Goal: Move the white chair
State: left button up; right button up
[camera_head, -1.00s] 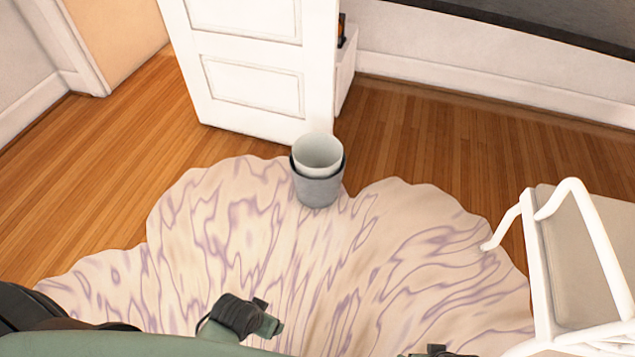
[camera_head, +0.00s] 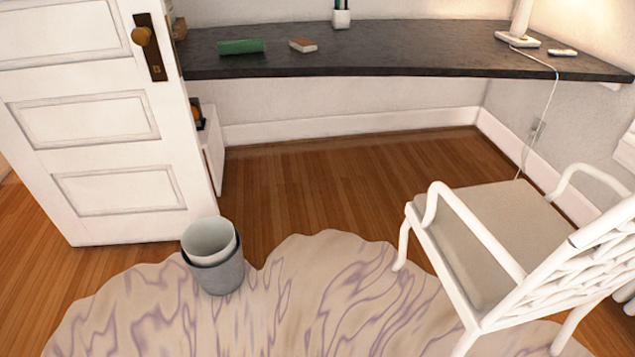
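The white chair (camera_head: 480,242) stands at the right of the head view, upright, with white arms, a lattice back and a beige seat. Its back is toward the lower right and its seat faces the desk. At least one front leg is at the edge of the rug. Neither of my grippers shows in the view now, and nothing is seen touching the chair.
A dark wall desk (camera_head: 380,52) spans the back, with open floor (camera_head: 330,180) under it. A white door (camera_head: 105,120) stands at the left. A grey bin (camera_head: 215,262) stands by its edge. A wavy-patterned rug (camera_head: 330,290) covers the near floor. A lamp cord (camera_head: 548,110) hangs at right.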

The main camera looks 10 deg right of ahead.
aim_at(503, 257)
jog(key=z, duration=1.8)
